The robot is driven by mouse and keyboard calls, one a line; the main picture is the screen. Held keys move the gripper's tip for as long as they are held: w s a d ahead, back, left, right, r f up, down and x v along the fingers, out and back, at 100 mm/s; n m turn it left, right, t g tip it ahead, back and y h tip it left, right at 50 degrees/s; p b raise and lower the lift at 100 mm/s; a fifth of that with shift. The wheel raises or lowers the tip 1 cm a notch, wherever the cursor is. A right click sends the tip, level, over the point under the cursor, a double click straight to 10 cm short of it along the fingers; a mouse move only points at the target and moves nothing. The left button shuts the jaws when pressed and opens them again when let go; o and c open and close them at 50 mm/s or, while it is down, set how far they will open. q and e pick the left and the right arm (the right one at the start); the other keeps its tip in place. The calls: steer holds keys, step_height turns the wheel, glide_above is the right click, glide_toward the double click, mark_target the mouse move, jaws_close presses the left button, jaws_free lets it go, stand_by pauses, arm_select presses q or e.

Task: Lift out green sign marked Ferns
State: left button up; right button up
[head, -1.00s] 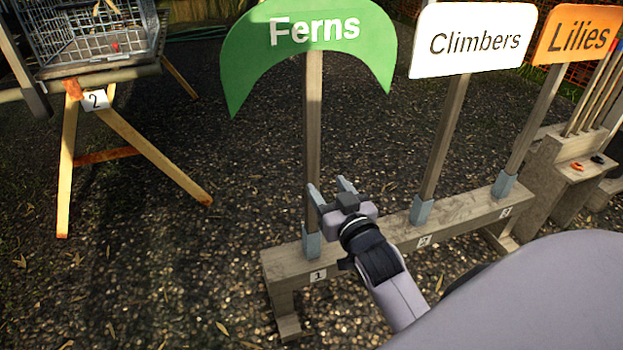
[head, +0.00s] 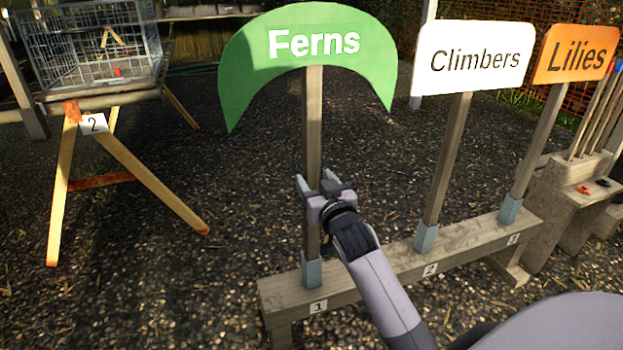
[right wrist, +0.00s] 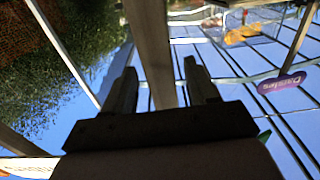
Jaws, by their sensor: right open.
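The green crescent-shaped sign marked Ferns (head: 312,22) stands upright on a wooden post (head: 313,115). The post's foot sits in a grey-blue socket (head: 312,271) at position 1 of a wooden rack (head: 385,277). My right gripper (head: 316,183) is open at the middle of the post, well below the sign's face. In the right wrist view, the post (right wrist: 150,50) shows between the two spread fingers (right wrist: 160,90); I cannot tell if either touches it. My left gripper is not in view.
A white Climbers sign (head: 470,60) stands at position 2 and an orange Lilies sign (head: 575,53) at position 3. A wire crate (head: 95,50) sits on a trestle marked 2 at the left. Gravel ground between is clear.

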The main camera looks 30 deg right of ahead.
steer(key=shift+w+d, duration=0.15)
steer(key=shift+w, duration=0.35)
